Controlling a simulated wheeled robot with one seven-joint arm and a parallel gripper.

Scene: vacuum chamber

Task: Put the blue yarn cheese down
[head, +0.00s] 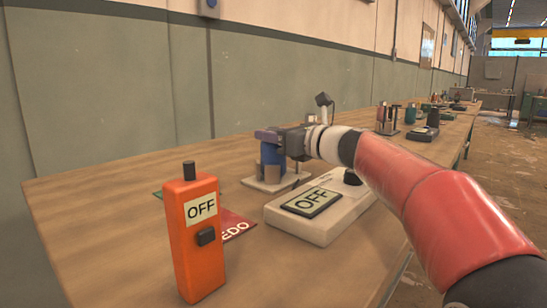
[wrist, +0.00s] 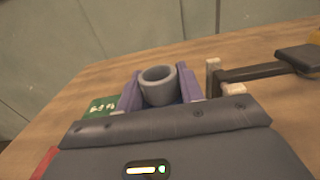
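The blue yarn cheese (head: 272,155) is upright below my gripper (head: 268,136) in the head view, over a pale base plate (head: 262,186). In the wrist view the hollow grey-blue top of the yarn cheese (wrist: 158,82) sits between the two purple fingers, which appear to press on its sides. Grey parts show around its lower end in the head view. I cannot tell whether its bottom touches the plate.
An orange box marked OFF (head: 196,235) stands in front on the wooden bench (head: 110,220). A pale device with an OFF panel (head: 320,213) lies right of the plate. A red card (head: 236,226) lies between them. The bench's left part is clear.

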